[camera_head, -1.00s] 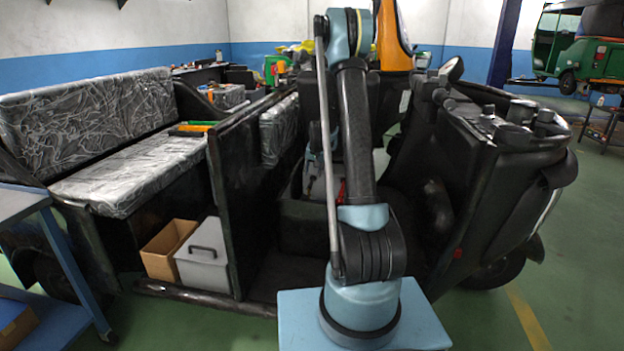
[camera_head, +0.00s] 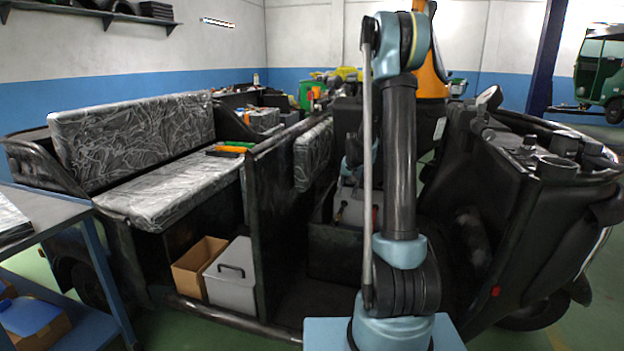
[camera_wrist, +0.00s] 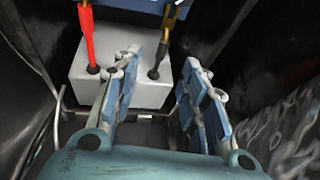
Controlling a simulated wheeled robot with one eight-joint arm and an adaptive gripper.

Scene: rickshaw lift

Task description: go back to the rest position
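My gripper (camera_wrist: 163,72) is open in the wrist view, with its two blue-padded fingers apart and nothing between them. Ahead of the fingers is a light grey battery-like box (camera_wrist: 140,87). A red lead (camera_wrist: 87,35) and a dark lead with an orange-brown end (camera_wrist: 167,35) meet its top. In the head view my arm rises in front of the black rickshaw (camera_head: 270,215) and bends down into its open middle. My upright arm link hides most of the gripper there. A grey box (camera_head: 352,207) shows beside the link, inside the rickshaw.
A cardboard box (camera_head: 195,265) and a grey lidded box (camera_head: 232,272) sit under the wrapped seat (camera_head: 165,185). A blue trolley (camera_head: 95,265) stands at the left. The rickshaw's front (camera_head: 545,190) and sides closely surround the arm's reach.

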